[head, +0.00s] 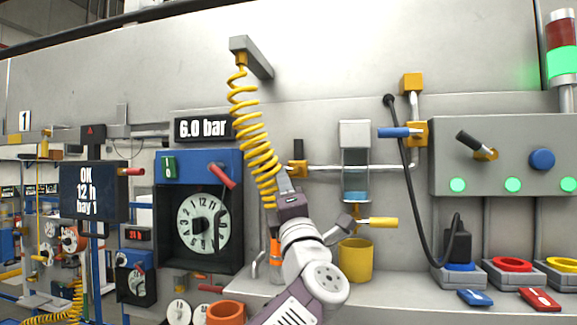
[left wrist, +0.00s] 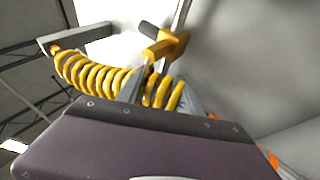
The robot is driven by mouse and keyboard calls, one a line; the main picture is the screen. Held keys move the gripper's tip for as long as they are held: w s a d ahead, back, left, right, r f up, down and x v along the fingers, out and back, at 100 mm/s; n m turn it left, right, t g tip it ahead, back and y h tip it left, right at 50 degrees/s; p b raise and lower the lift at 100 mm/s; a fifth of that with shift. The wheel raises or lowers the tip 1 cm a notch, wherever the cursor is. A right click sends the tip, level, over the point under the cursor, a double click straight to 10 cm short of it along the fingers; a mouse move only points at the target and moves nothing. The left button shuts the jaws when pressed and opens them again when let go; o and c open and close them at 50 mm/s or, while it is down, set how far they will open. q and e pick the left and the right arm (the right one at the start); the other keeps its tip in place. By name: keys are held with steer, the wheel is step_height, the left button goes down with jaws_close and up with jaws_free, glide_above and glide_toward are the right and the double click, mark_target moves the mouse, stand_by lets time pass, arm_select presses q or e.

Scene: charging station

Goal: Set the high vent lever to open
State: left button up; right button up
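A blue-handled lever (head: 395,132) lies level on a yellow valve body (head: 416,134), high on the pipework; I take it for the high vent lever, though no label is readable. My left gripper (head: 285,182) is well to the left of this lever and lower, beside a yellow coiled hose (head: 255,130). In the left wrist view its fingers (left wrist: 162,92) look apart, with the coil (left wrist: 92,73) showing between or behind them. I cannot tell whether they touch it. A yellow valve piece (left wrist: 165,46) is beyond. My right gripper is not in view.
The hose hangs from a grey wall bracket (head: 252,58). A clear-walled vessel (head: 355,175), a lower yellow-handled lever (head: 378,222) and a yellow cup (head: 355,260) stand between my arm and the grey control box (head: 500,150). A black cable (head: 408,180) hangs close right of the blue handle.

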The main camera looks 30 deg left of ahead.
arm_select(q)
steer(key=w+a+r+p, duration=0.1)
steer(key=p, duration=0.1)
steer(key=w+a+r+p, duration=0.1)
steer(key=a+r+p, duration=0.1)
steer(key=w+a+r+p, duration=0.1)
steer(key=a+r+p, duration=0.1)
steer(key=p, duration=0.1)
steer(key=shift+r, duration=0.25)
steer(key=shift+s+a, duration=0.1)
steer(key=shift+c, duration=1.3)
jaws_close()
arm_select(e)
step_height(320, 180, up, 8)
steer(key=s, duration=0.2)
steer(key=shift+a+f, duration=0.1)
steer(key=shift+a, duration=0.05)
